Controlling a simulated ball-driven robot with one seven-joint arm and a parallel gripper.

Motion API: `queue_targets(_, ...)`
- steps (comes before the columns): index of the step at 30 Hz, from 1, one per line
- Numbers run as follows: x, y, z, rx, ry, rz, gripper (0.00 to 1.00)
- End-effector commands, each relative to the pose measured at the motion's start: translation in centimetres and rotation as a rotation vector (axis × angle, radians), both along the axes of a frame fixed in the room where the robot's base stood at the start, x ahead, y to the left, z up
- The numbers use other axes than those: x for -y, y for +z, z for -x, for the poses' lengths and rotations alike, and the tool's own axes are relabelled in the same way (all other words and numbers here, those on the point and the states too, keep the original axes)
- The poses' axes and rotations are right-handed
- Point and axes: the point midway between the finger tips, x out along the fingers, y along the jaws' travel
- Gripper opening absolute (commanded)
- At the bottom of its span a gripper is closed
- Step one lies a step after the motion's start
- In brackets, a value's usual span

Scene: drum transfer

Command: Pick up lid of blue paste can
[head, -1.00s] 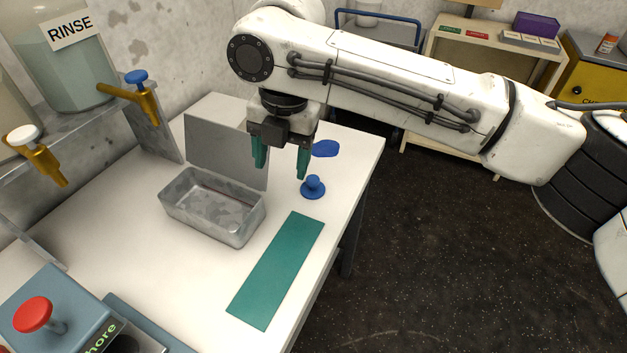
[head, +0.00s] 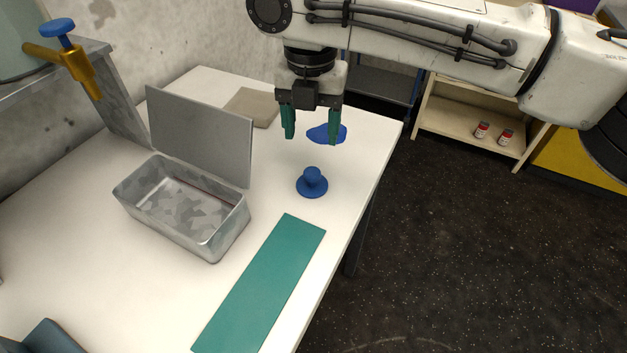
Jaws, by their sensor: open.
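The blue lid (head: 312,183), a flat disc with a round knob on top, lies on the white bench top. No separate can body shows under it, and I cannot tell what is beneath. My gripper (head: 311,135) points down with its two green fingers spread apart and nothing between them. It hangs above and behind the lid in the picture, apart from it. A flat blue patch (head: 327,134) lies on the bench behind the lid, partly hidden by the right finger.
An open metal tin (head: 183,215) with its upright panel (head: 200,135) stands left of the lid. A green mat (head: 262,285) lies in front. A beige pad (head: 251,106) is at the back. The white bench (head: 90,235) ends at right; a shelf (head: 470,125) stands beyond.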

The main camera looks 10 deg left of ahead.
Motion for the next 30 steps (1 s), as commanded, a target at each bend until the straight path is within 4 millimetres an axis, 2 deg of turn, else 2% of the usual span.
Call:
queue_targets(12,0.0,-5.3,0.0,-0.001,0.000,0.001,0.65)
queue_targets(19,0.0,-6.9,0.1,0.001,0.000,0.002,0.65)
queue_targets(27,0.1,-10.5,0.2,0.000,0.000,0.002,0.65)
queue_targets(30,0.1,-11.1,0.2,0.001,0.000,0.001,0.65)
